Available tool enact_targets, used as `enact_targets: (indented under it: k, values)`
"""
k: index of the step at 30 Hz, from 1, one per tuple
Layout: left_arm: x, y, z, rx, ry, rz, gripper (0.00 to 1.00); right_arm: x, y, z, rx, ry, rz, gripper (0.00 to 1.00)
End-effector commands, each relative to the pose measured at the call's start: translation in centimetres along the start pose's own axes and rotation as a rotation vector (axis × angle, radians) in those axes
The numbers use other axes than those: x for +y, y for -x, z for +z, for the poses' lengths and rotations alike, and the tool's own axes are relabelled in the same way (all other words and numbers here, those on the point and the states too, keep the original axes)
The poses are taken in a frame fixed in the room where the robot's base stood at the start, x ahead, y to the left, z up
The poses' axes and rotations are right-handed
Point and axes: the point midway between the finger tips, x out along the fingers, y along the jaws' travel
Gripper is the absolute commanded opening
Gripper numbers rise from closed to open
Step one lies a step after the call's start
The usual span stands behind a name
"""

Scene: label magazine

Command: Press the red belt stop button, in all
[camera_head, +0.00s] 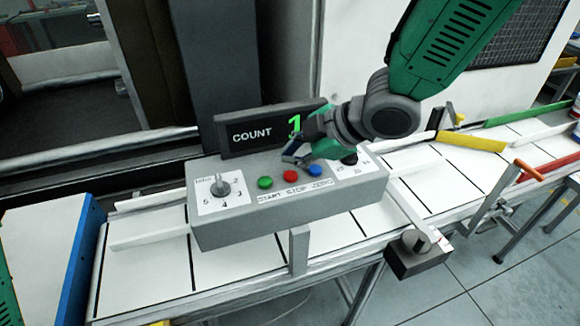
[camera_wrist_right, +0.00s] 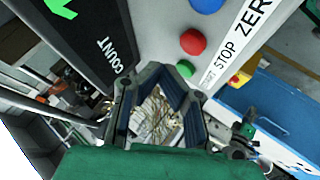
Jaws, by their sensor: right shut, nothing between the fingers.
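The red STOP button (camera_head: 291,176) sits between a green button (camera_head: 265,182) and a blue button (camera_head: 315,170) on a grey control box (camera_head: 240,232). My right gripper (camera_head: 291,157) is shut and empty, just behind the red button in the head view; I cannot tell the exact gap. In the right wrist view the red button (camera_wrist_right: 193,42) shows uncovered, above and right of the fingers (camera_wrist_right: 158,80). The green button (camera_wrist_right: 185,68) is beside the right finger there. My left gripper is not in view.
A display (camera_head: 262,135) reading COUNT 1 stands behind the buttons, close to my right gripper. A numbered rotary knob (camera_head: 220,187) is at the box's left. The white belt (camera_head: 340,232) runs under the box. A blue-sided block (camera_head: 82,262) stands at the left.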

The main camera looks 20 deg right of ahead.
Motion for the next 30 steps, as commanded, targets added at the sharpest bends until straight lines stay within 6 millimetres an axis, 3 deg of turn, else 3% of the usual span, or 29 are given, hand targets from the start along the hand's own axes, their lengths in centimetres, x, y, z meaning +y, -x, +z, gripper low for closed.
enact_targets:
  k: [1,9,30]
  values:
    - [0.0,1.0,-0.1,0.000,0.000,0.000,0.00,0.5,0.7,-0.5,0.000,0.000,0.000,0.00]
    - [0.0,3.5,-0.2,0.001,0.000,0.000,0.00,1.8,2.4,-1.8,0.000,0.000,0.000,0.00]
    - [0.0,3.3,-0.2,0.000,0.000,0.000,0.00,1.7,2.4,-1.7,0.000,0.000,0.000,0.00]
